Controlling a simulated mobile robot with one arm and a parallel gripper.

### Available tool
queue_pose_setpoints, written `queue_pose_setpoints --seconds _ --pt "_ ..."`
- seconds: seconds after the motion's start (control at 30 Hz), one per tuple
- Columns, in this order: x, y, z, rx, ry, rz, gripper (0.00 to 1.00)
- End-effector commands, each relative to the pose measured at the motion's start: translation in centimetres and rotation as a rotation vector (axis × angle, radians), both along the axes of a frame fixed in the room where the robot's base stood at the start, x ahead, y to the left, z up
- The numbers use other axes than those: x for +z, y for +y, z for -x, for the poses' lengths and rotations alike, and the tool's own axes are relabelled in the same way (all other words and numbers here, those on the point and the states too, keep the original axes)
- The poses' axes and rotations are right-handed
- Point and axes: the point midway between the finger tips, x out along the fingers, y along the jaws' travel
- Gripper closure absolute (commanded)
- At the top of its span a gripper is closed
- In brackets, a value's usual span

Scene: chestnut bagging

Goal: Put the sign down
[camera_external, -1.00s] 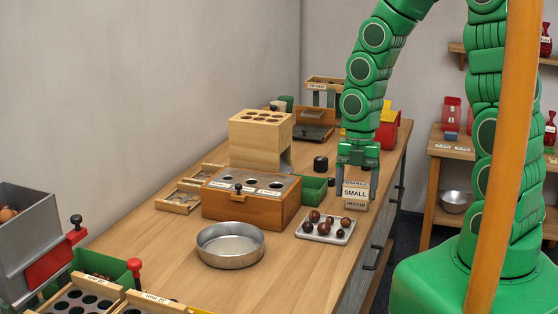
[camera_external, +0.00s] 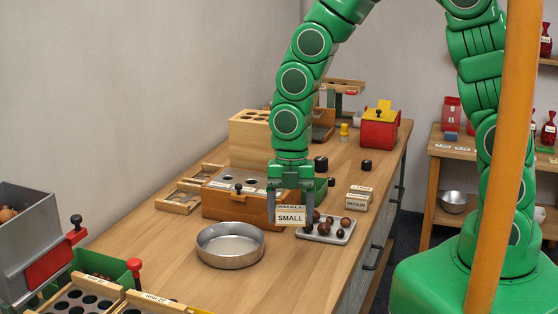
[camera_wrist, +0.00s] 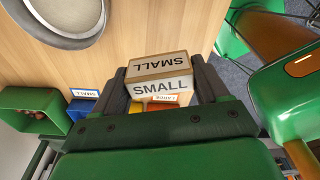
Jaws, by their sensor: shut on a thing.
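My gripper (camera_external: 291,205) is shut on the SMALL sign (camera_external: 290,218), a wooden block with white labelled faces. It holds the sign between its fingers, in front of the wooden box with holes and left of the chestnut tray. In the wrist view the sign (camera_wrist: 160,88) sits between the dark fingers, with SMALL on two faces. Whether its underside touches the table is hard to tell. The other signs, LARGE and MEDIUM (camera_external: 357,203), stand to the right behind the tray.
A round metal pan (camera_external: 230,258) stands at the front left, and its rim also shows in the wrist view (camera_wrist: 93,30). A white tray (camera_external: 348,238) of chestnuts lies close right of the sign. The wooden box (camera_external: 222,208) is behind. Bare table (camera_external: 290,275) lies in front.

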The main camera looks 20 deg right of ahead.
Motion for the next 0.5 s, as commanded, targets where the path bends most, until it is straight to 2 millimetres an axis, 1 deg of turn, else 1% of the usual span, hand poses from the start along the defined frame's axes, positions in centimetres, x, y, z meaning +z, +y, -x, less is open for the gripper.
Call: queue_pose_setpoints --seconds 0.03,0.1,0.3,0.4,0.5 --pt "0.0 1.1 0.6 0.014 0.0 0.0 0.6" --pt "0.0 2.4 1.3 0.028 0.0 0.0 0.6" --pt "0.1 5.9 3.4 0.067 -0.001 -0.004 0.6" --pt "0.1 7.3 4.4 0.083 -0.002 -0.006 0.6" --pt "0.2 8.3 5.2 0.093 -0.001 -0.006 0.6"
